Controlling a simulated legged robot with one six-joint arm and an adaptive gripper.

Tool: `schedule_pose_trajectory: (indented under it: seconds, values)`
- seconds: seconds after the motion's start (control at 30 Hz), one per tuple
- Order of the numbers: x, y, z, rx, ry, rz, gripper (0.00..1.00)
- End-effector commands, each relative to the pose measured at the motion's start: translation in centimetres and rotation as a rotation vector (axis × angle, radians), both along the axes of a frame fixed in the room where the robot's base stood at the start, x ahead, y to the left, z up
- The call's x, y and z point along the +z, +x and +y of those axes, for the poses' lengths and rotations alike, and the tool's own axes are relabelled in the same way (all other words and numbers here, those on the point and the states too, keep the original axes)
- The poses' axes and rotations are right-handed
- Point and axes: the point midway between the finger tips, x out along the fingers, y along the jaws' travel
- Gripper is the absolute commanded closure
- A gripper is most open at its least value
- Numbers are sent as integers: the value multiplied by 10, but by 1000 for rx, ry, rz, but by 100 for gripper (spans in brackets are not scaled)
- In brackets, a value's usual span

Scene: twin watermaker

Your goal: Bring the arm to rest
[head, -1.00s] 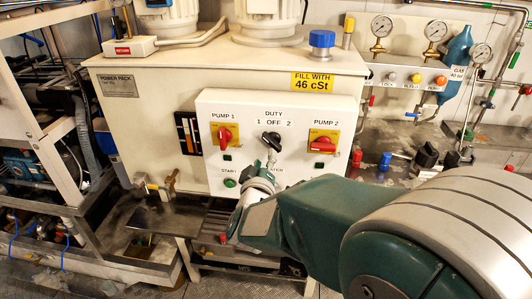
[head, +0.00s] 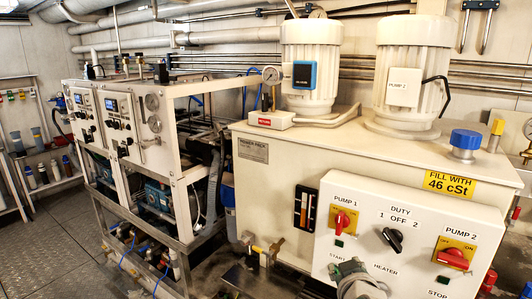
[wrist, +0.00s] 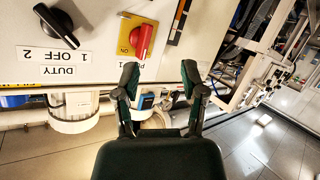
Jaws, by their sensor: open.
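My gripper (wrist: 160,82) shows in the wrist view with its two dark green fingers spread apart and nothing between them. It is in front of the white control panel (wrist: 90,68), which appears upside down there. The red PUMP 1 switch (wrist: 142,40) is just beyond the left finger, and the black DUTY switch (wrist: 60,25) is farther left. In the head view only a grey piece of my arm (head: 357,282) shows at the bottom edge, over the lower part of the control panel (head: 345,252). The fingers cannot be made out there.
The cream power pack (head: 270,185) carries two white motors (head: 312,75) and a blue cap (head: 465,139). A framed unit with gauges (head: 140,130) stands to the left. Open floor (head: 50,240) lies at the far left, and floor also shows in the wrist view (wrist: 260,145).

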Motion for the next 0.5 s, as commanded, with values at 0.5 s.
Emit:
schedule_pose_trajectory:
  seconds: [0.5]
  values:
    - [-16,-137,20,-39,278,567,46]
